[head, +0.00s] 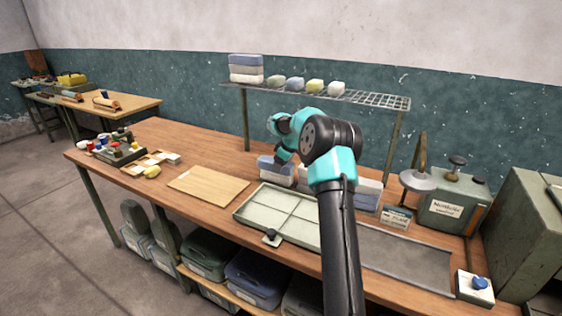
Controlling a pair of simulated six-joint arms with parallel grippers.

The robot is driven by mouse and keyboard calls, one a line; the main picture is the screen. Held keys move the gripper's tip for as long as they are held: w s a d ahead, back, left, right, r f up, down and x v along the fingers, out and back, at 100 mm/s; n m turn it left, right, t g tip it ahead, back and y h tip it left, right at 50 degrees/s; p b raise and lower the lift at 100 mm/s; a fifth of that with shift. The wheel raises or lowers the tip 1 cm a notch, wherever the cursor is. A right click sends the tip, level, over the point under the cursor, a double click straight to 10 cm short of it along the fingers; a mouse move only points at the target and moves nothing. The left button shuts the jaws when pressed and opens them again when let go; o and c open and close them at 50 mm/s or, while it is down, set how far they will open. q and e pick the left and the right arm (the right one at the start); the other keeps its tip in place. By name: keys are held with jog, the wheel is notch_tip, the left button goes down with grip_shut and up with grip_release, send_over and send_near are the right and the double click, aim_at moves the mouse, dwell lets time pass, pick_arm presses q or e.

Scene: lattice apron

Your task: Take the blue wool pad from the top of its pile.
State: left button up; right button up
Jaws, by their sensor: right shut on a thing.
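A blue wool pad (266,162) lies at the top of a pile on the workbench, behind the divided tray. A pale pad (276,178) shows beneath it. My right gripper (282,157) is at the right part of the blue pad and is shut on it. My right arm hides part of the pile and what stands to its right. I cannot tell whether the blue pad is lifted clear of the pile. My left gripper is not in view.
A wire shelf (375,99) above holds another blue-topped pile (246,61) and several small blocks. A divided green tray (254,213), a wooden board (207,186) and a grey tray (405,262) lie on the bench (160,196). Another pad pile (368,192) stands right of my arm.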

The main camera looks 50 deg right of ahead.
jog(key=s+a, duration=0.4)
jog(key=a, duration=0.1)
jog(key=shift+r, duration=0.3)
dwell(0.4)
